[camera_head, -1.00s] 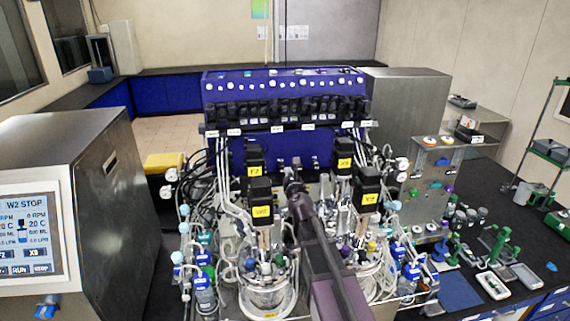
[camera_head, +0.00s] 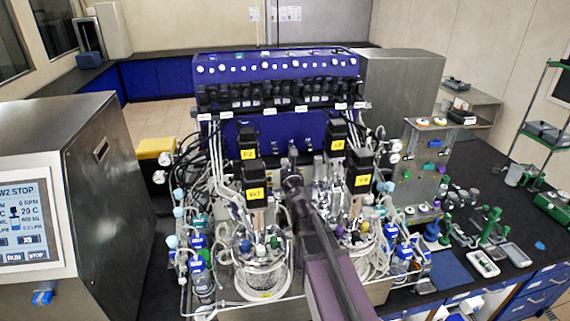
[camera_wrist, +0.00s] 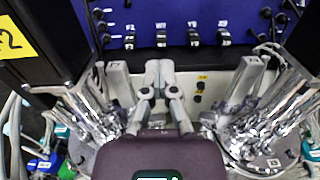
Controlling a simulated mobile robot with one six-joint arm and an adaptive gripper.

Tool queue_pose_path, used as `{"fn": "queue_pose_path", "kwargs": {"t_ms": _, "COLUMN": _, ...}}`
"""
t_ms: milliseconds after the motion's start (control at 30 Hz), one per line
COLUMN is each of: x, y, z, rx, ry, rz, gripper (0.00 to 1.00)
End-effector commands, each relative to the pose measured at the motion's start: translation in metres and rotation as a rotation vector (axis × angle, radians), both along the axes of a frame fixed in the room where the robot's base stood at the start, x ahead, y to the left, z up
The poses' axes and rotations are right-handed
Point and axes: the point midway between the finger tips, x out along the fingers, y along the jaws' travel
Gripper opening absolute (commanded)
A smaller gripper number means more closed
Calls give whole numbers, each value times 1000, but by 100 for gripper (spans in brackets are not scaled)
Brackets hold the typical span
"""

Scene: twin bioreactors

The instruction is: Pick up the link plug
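My gripper (camera_head: 292,155) reaches in between the two glass bioreactor vessels in the head view, in front of the blue cabinet. In the wrist view, my gripper (camera_wrist: 159,68) has its two grey fingertips side by side, with no clear gap and no object seen between them. Beyond the tips is a grey panel with small black sockets (camera_wrist: 199,86) and a small yellow label. I cannot make out the link plug for certain in either view.
The left vessel (camera_head: 262,278) and right vessel (camera_head: 357,238), with black motor heads and tubing, crowd both sides of my arm. A control screen (camera_head: 22,222) stands at left. A blue mat (camera_head: 452,271) and green stands (camera_head: 491,226) lie on the right bench.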

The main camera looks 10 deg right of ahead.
Motion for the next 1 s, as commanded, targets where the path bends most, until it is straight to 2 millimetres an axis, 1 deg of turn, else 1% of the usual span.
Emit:
{"fn": "queue_pose_path", "kwargs": {"t_ms": 67, "x": 0, "y": 0, "z": 0, "rx": 0, "ry": 0, "rz": 0, "gripper": 0}}
{"fn": "queue_pose_path", "kwargs": {"t_ms": 100, "x": 0, "y": 0, "z": 0, "rx": 0, "ry": 0, "rz": 0, "gripper": 6}}
{"fn": "queue_pose_path", "kwargs": {"t_ms": 167, "x": 0, "y": 0, "z": 0, "rx": 0, "ry": 0, "rz": 0, "gripper": 24}}
{"fn": "queue_pose_path", "kwargs": {"t_ms": 200, "x": 0, "y": 0, "z": 0, "rx": 0, "ry": 0, "rz": 0, "gripper": 36}}
{"fn": "queue_pose_path", "kwargs": {"t_ms": 267, "x": 0, "y": 0, "z": 0, "rx": 0, "ry": 0, "rz": 0, "gripper": 54}}
{"fn": "queue_pose_path", "kwargs": {"t_ms": 300, "x": 0, "y": 0, "z": 0, "rx": 0, "ry": 0, "rz": 0, "gripper": 66}}
{"fn": "queue_pose_path", "kwargs": {"t_ms": 333, "x": 0, "y": 0, "z": 0, "rx": 0, "ry": 0, "rz": 0, "gripper": 75}}
{"fn": "queue_pose_path", "kwargs": {"t_ms": 367, "x": 0, "y": 0, "z": 0, "rx": 0, "ry": 0, "rz": 0, "gripper": 80}}
{"fn": "queue_pose_path", "kwargs": {"t_ms": 833, "x": 0, "y": 0, "z": 0, "rx": 0, "ry": 0, "rz": 0, "gripper": 80}}
{"fn": "queue_pose_path", "kwargs": {"t_ms": 1000, "x": 3, "y": 0, "z": 0, "rx": 0, "ry": 0, "rz": 0, "gripper": 80}}
